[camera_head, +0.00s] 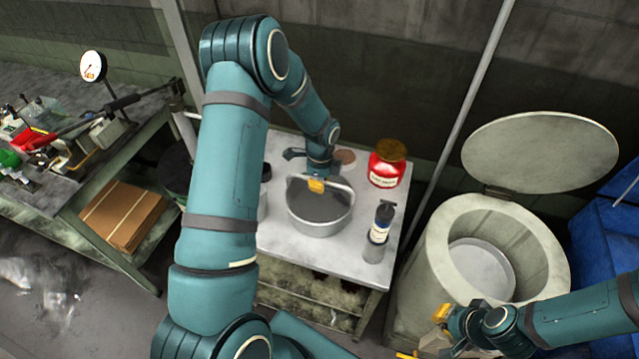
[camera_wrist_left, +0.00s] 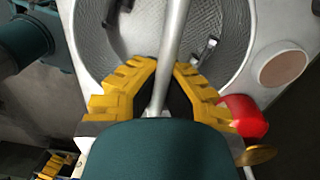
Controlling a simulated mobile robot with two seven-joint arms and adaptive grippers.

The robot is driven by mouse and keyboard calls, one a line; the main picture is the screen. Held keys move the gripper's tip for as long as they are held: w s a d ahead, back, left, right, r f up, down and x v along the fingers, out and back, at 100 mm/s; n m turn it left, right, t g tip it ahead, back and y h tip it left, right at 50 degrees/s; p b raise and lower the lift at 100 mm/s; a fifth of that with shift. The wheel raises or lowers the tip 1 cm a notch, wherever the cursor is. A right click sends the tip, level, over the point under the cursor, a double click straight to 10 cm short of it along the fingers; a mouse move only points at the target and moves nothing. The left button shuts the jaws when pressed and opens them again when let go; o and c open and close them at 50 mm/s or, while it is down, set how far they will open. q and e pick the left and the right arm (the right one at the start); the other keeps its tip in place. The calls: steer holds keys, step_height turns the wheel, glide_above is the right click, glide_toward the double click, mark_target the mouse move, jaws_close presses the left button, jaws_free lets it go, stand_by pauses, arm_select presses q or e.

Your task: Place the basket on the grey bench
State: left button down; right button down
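The basket (camera_head: 322,224) is a round grey metal mesh pan with a bar handle, at or just over the pale-topped table. Whether it touches the top is unclear. My left gripper (camera_head: 316,185) is above it at the handle. In the left wrist view the yellow fingers (camera_wrist_left: 166,68) close in on both sides of the handle (camera_wrist_left: 172,40), and the basket (camera_wrist_left: 112,30) lies beyond them. A small metal part (camera_wrist_left: 205,52) shows in or on the basket. A grey bench (camera_head: 50,195) with tools stands at the left. My right gripper (camera_head: 424,335) is open and empty at lower right.
The table (camera_head: 285,238) also holds a red jar (camera_head: 386,165), a dark bottle (camera_head: 380,222) and a brown disc (camera_head: 345,157). A round vat (camera_head: 440,240) with a raised lid (camera_head: 540,152) stands right. A gauge (camera_head: 93,66) and tools crowd the left bench; cardboard (camera_head: 122,215) lies below.

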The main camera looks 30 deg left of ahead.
arm_select(q)
steer(key=shift+f, duration=0.1)
steer(key=c, duration=1.1)
jaws_free()
steer(key=shift+c, duration=0.2)
step_height(320, 180, up, 12)
steer(key=shift+w, duration=0.25)
